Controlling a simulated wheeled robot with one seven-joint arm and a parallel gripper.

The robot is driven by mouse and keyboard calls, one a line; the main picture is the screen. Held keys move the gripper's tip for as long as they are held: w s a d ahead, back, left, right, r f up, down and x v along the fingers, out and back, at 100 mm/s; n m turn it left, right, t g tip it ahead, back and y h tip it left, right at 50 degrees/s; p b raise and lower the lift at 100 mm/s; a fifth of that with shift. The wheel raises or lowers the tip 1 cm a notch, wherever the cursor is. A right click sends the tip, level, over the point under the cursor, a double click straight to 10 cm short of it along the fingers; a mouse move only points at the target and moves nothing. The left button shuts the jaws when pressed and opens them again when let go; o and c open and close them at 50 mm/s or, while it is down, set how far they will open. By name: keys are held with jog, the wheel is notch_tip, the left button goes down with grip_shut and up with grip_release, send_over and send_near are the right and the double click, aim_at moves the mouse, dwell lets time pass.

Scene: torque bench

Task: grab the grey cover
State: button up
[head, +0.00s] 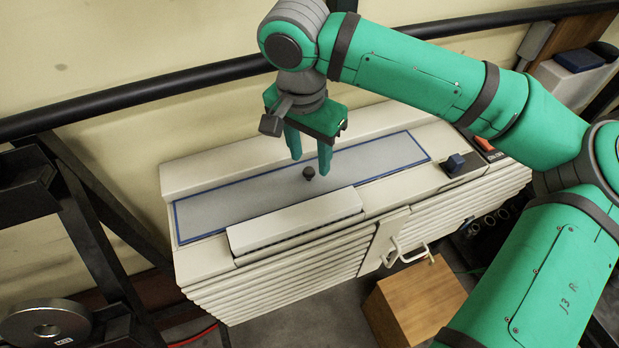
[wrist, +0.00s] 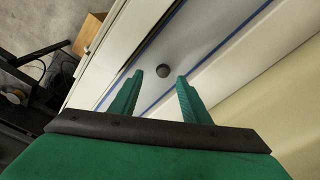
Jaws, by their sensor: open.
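The grey cover (head: 235,203) is a long flat panel with a blue border on top of the cream bench unit. A small dark knob (head: 309,173) stands up near its middle. My gripper (head: 310,163) points down over the cover with two green fingers apart and nothing between them. In the wrist view the cover (wrist: 205,30) runs diagonally, and the knob (wrist: 163,70) appears between and just beyond the fingertips (wrist: 160,76). The fingers appear above the knob; I cannot tell the exact gap.
A raised cream block (head: 295,222) lies along the unit's front edge. A small blue block (head: 455,162) sits on a dark pad at the right. A black rail (head: 130,97) runs along the wall behind. A wooden box (head: 420,300) stands on the floor in front.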

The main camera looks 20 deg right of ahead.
aim_at(308, 169)
jog(key=f, duration=0.4)
jog(key=shift+w+a, duration=0.1)
jog(key=shift+w, duration=0.15)
jog(key=shift+w, duration=0.1)
jog(key=shift+c, duration=0.4)
grip_shut()
jog(key=shift+w+a, duration=0.1)
jog(key=shift+a, duration=0.05)
